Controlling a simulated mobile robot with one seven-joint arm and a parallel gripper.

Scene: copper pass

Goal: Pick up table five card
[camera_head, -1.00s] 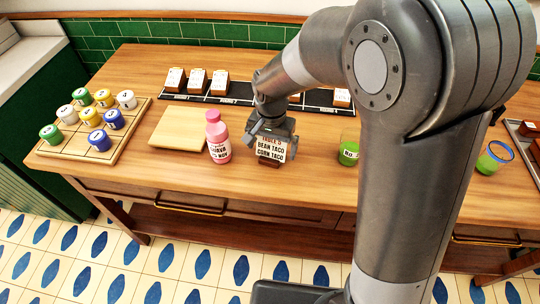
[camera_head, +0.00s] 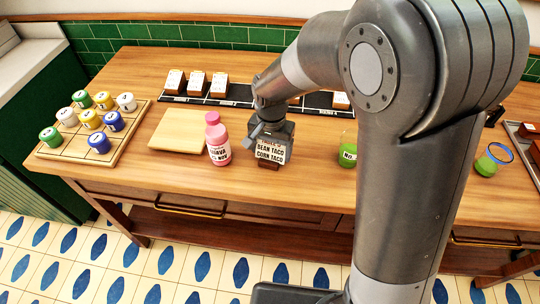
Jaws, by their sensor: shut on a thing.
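The table five card (camera_head: 270,152) is a small white card in a brown wooden base near the front of the wooden counter. Its lower lines read bean taco and corn taco; its top line is partly covered by my gripper. My gripper (camera_head: 271,140) comes down from above and is shut on the card. I cannot tell whether the base touches the counter.
A pink bottle (camera_head: 218,142) stands close to the left of the card. A wooden board (camera_head: 180,130) lies behind it. A green jar (camera_head: 348,152) stands to the right. A tray of coloured jars (camera_head: 62,150) is at far left. Several cards stand on a black strip (camera_head: 237,96) behind.

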